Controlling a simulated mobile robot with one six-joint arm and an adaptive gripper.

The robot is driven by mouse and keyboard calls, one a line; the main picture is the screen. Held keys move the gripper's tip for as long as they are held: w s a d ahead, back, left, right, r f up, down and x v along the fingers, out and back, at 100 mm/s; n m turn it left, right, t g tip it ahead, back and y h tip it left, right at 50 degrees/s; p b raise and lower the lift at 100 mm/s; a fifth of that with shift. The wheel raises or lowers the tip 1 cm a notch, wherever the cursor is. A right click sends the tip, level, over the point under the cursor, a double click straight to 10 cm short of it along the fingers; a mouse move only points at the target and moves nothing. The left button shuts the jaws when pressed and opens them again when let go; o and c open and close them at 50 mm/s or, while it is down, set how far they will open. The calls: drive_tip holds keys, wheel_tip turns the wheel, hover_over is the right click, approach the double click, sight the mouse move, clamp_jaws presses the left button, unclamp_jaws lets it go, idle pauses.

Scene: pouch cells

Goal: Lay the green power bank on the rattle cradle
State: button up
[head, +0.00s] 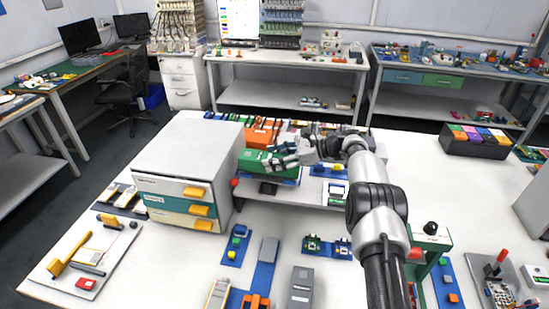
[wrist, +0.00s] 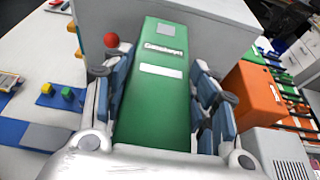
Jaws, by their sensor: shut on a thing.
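The green power bank (head: 256,161) is a long box with white labels, and it fills the middle of the wrist view (wrist: 152,105). My gripper (head: 284,158) is shut on it, with blue-padded fingers along both long sides in the wrist view (wrist: 160,88). A blue support (head: 287,181) shows beneath the power bank in the head view, on a low white shelf. I cannot tell whether this is the rattle cradle or whether the power bank touches it. My gripper and the power bank hide much of that spot.
A grey drawer cabinet (head: 190,160) with yellow handles stands close left of the power bank. An orange box (head: 262,134) is just behind it. A red ball (head: 235,182) sits near the cabinet's corner. Blue fixtures (head: 263,262) and small parts crowd the white table in front.

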drive_tip(key=shift+f+b, duration=0.55)
drive_tip(key=shift+f, duration=0.35)
drive_tip(key=o, duration=1.4)
drive_tip(key=shift+f, duration=0.1)
drive_tip(key=v, duration=1.2)
